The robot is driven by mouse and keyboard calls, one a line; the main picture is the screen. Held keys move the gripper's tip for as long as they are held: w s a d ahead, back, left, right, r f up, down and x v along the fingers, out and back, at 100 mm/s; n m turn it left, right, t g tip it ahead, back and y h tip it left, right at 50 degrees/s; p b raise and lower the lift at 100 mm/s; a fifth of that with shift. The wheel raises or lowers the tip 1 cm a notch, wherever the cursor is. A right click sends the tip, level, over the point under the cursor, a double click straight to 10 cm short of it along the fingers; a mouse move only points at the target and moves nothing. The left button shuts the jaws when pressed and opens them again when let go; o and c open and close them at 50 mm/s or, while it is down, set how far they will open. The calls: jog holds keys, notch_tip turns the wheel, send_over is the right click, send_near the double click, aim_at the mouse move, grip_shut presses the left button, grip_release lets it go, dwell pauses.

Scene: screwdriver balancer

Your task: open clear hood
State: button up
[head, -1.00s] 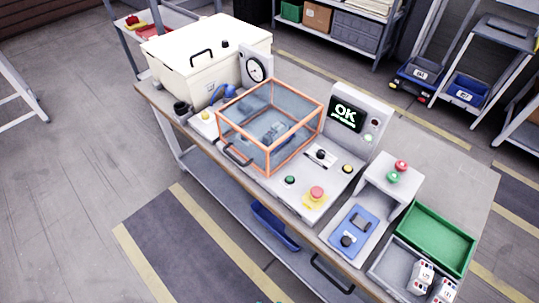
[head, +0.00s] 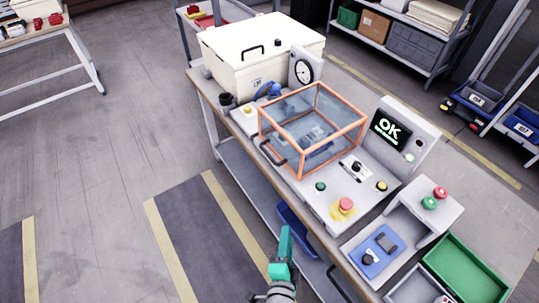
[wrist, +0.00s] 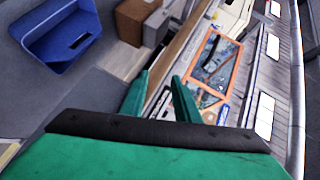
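The clear hood (head: 318,112) is a see-through box with an orange frame, standing closed on the grey machine on the bench. Its dark handle (head: 271,153) is on its front left side. Grey parts show dimly under it. My teal gripper (head: 286,238) is at the bottom of the head view, in front of the bench and apart from the handle. In the wrist view, my gripper's (wrist: 161,76) two fingers stand apart with nothing between them. The hood's orange frame (wrist: 199,53) shows beyond them, and I cannot make out the handle there.
A cream box (head: 240,77) stands left of the hood. An OK screen (head: 390,128) is behind right. A red button (head: 346,204) and a blue fixture (head: 376,249) are at the front right. A blue bin (head: 294,231) sits below the bench top. Floor to the left is clear.

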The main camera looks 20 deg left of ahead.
jog(key=w+a+r+m+y, duration=0.3)
jog(key=w+a+r, duration=0.1)
jog(key=w, duration=0.5)
jog(key=m+g+y, duration=0.2)
jog(key=y, duration=0.1)
send_near(270, 158)
jog(key=a, duration=0.1)
jog(key=x, duration=1.1)
jog(key=shift+w+d+f, duration=0.15)
jog(key=shift+w+d, duration=0.05)
jog(key=shift+w, duration=0.15)
